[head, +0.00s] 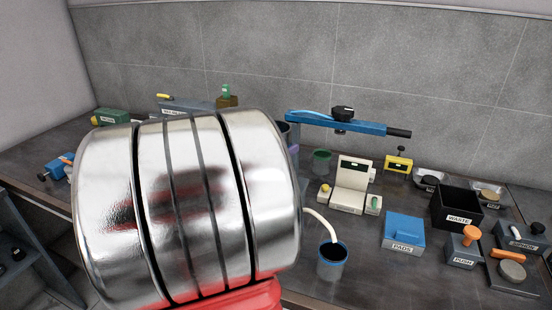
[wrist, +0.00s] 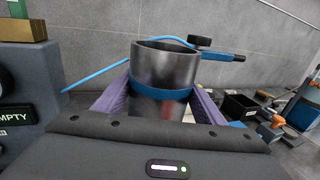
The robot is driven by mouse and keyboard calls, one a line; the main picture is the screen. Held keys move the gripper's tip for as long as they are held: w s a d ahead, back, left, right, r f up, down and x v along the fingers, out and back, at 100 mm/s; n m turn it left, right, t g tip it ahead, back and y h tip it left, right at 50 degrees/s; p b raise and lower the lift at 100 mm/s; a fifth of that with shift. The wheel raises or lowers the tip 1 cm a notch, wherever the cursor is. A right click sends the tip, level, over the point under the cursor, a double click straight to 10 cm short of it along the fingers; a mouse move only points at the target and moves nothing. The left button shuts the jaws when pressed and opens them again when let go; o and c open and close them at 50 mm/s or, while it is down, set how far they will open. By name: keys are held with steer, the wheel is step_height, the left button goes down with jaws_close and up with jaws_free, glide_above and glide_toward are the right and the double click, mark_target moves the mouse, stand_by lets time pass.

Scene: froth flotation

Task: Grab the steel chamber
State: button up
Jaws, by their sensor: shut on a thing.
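The steel chamber (wrist: 165,65) is a grey metal cylinder with an open top and a blue band around its middle. In the wrist view it stands upright between the purple fingers of my gripper (wrist: 160,100), which are shut on it at about the band. Its lower part is hidden behind my gripper's dark body. I cannot tell whether the chamber touches the bench.
A blue arm with a black knob (head: 340,122) reaches across behind. A blue-rimmed cup (head: 332,262) stands at the front under a pale spout. The PADS box (head: 403,232), WASTE bin (head: 458,211) and PUSH block (head: 463,252) crowd the right. Grey walls close the back.

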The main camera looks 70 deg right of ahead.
steer(key=shift+r, duration=0.7)
steer(key=shift+w, duration=0.15)
